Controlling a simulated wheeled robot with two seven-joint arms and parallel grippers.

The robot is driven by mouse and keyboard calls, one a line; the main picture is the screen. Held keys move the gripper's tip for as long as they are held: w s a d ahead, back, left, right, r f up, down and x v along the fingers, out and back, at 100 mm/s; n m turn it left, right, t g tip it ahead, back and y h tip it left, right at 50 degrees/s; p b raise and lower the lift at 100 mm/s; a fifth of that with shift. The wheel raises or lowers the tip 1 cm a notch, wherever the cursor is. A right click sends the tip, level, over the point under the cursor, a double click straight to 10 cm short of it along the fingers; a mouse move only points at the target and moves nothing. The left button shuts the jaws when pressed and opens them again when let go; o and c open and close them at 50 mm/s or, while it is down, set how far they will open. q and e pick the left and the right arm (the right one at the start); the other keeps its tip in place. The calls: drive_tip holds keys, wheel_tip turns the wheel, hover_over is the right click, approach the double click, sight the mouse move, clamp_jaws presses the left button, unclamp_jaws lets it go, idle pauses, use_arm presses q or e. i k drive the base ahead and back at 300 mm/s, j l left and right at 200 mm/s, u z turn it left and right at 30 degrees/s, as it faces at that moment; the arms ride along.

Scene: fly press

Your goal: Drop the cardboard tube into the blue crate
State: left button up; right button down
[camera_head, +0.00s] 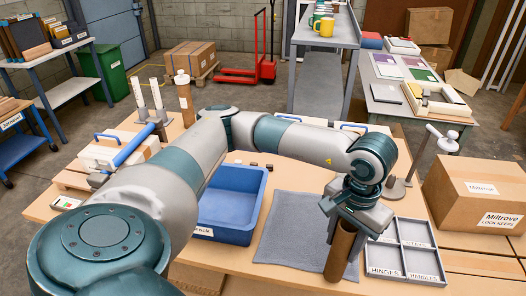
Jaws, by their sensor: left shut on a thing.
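The cardboard tube (339,254) is a brown cylinder held upright over the right part of the grey mat (287,239). My left gripper (346,217) is shut on the tube near its top. I cannot tell whether the tube's lower end touches the mat. The blue crate (226,236) stands on the table to the left of the mat, partly behind my left arm. The part of its floor that shows is empty. My right gripper is not in view.
A grey divided tray (405,262) with labels stands right of the tube. A cardboard box (480,195) is at the right. A long blue-handled tool (134,145) and white cases lie at the left. Small dark items lie behind the crate.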

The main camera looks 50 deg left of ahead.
sight(204, 214)
drive_tip(key=u, duration=2.75)
drive_tip(key=l, duration=1.3)
